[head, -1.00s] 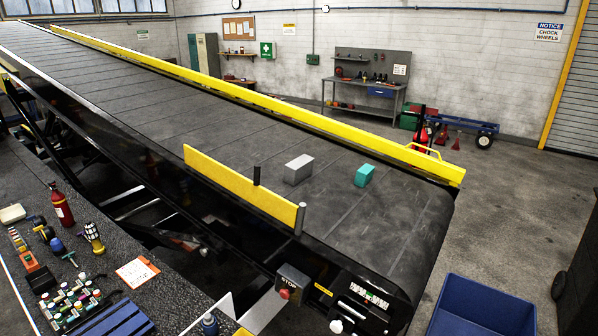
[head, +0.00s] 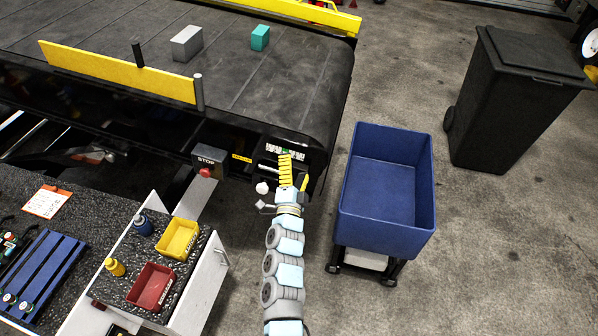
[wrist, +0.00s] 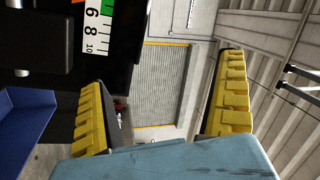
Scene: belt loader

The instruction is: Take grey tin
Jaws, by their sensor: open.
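A grey, box-shaped tin (head: 187,43) stands on the dark belt (head: 260,90) in the head view, behind the low yellow guide board. A teal block (head: 260,38) stands to its right on the same belt, apart from it. My gripper (head: 296,170) is off the belt's front end, right of the stop button and well away from the tin. Its yellow fingers are spread and empty; they also show apart in the wrist view (wrist: 165,75). The wrist view does not show the tin.
A blue bin (head: 385,240) on a wheeled base is right of my arm. A stop button box (head: 209,160) is at left. A workbench with red tray (head: 151,287) is at lower left.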

